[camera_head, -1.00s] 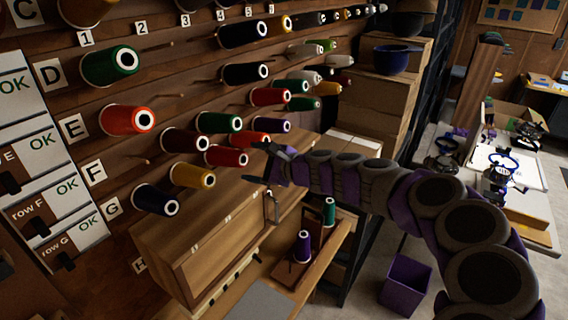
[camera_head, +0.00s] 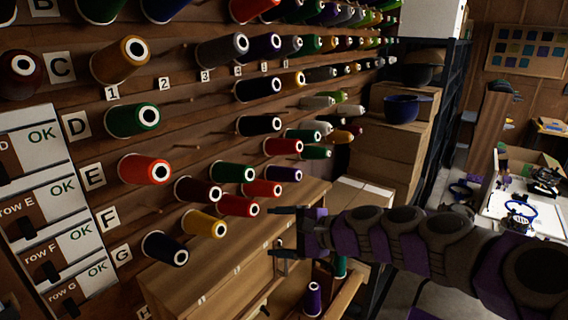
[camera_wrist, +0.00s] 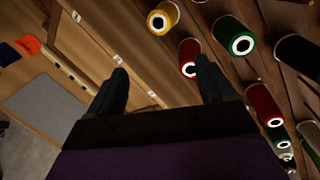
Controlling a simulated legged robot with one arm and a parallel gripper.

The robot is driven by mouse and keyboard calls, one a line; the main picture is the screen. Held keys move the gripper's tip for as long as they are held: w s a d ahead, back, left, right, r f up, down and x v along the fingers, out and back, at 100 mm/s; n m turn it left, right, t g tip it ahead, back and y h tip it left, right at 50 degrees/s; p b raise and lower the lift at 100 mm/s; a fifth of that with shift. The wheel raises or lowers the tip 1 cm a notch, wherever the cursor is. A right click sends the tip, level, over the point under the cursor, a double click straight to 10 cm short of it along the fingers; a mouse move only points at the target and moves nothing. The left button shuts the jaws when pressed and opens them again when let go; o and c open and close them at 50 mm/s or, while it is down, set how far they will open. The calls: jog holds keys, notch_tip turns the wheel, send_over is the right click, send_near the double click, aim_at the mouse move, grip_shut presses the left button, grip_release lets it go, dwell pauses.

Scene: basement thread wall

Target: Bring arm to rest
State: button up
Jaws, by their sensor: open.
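My arm reaches in from the right in the head view. My gripper (camera_head: 277,232) is at its left end, in front of the wooden thread wall and above the wooden cabinet (camera_head: 215,275). In the wrist view my gripper (camera_wrist: 162,85) shows two dark fingers apart with nothing between them. A dark red spool (camera_wrist: 188,58) and a yellow spool (camera_wrist: 162,18) show on the wall beyond the fingers. The fingers appear apart from the spools. The arm hides part of the shelf and floor behind it.
Pegs with colored spools, such as a red one (camera_head: 145,169), cover the wall. A purple spool (camera_head: 312,299) and a green spool (camera_head: 340,266) stand low beside the cabinet. Cardboard boxes (camera_head: 390,145) are stacked behind. A white table (camera_head: 520,212) stands at right.

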jog(key=s+a+f+n+g+h, duration=0.1)
jog(key=s+a+n+g, duration=0.15)
jog(key=s, duration=0.35)
jog(key=s+a+f+n+g+h, duration=0.1)
jog(key=s+n, duration=0.3)
jog(key=s, duration=0.2)
jog(key=s+d+f+n+g+h, duration=0.2)
jog(key=s+d+f+h, duration=0.3)
jog(key=s+d, duration=0.3)
jog(key=s+d+f+n+g+h, duration=0.3)
jog(key=s+d+f+h, duration=0.2)
jog(key=s, duration=1.1)
jog(key=d+f, duration=0.1)
jog(key=d, duration=0.2)
jog(key=shift+d+n, duration=0.35)
jog(key=shift+d, duration=0.05)
